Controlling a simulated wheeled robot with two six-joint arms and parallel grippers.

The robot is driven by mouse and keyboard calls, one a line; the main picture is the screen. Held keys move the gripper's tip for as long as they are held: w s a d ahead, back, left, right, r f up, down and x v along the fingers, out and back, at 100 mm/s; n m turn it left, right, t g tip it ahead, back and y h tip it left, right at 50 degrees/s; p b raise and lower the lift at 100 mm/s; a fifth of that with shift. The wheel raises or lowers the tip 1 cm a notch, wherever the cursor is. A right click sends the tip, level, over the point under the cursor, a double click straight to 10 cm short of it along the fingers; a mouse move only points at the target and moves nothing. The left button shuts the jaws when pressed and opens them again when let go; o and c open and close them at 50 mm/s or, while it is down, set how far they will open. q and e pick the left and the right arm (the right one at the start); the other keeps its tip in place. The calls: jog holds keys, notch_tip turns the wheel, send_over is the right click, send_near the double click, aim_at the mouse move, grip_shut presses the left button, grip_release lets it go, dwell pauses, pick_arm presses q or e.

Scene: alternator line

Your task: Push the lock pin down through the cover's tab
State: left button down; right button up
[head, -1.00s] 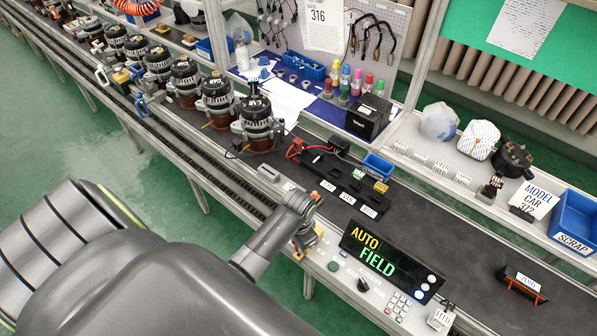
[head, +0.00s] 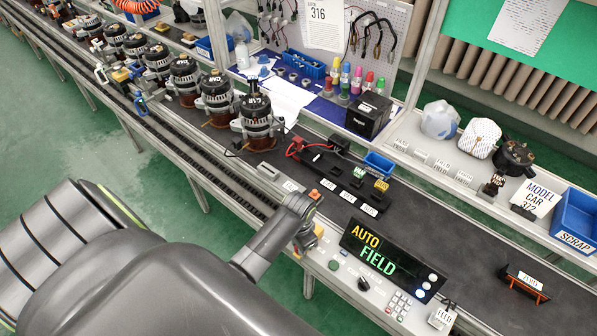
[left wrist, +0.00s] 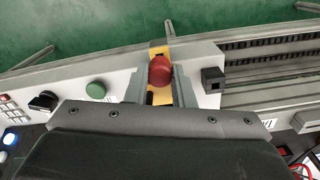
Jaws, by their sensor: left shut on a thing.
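My left gripper (left wrist: 160,82) shows in the left wrist view with its two grey fingers on either side of a round red knob (left wrist: 161,70). It is shut on this knob as far as I can tell. The knob stands over a yellow plate (left wrist: 158,50) at the panel's front edge. In the head view my left arm reaches this front edge, and its wrist hides most of the fingers and the knob. I cannot clearly pick out the lock pin or the cover's tab. My right gripper is not in view.
A green button (left wrist: 95,90) and a black rotary switch (left wrist: 43,101) sit beside the fingers. A black square block (left wrist: 213,77) is on the other side. The AUTO FIELD display (head: 388,262) stands close by. Several alternators (head: 257,118) line the conveyor.

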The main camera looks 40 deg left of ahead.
pick_arm(q)
jog(key=shift+f+b, duration=0.5)
jog(key=shift+f, duration=0.6)
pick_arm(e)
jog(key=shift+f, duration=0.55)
pick_arm(q)
jog(key=c, duration=1.2)
grip_release()
jog(key=shift+o, duration=0.2)
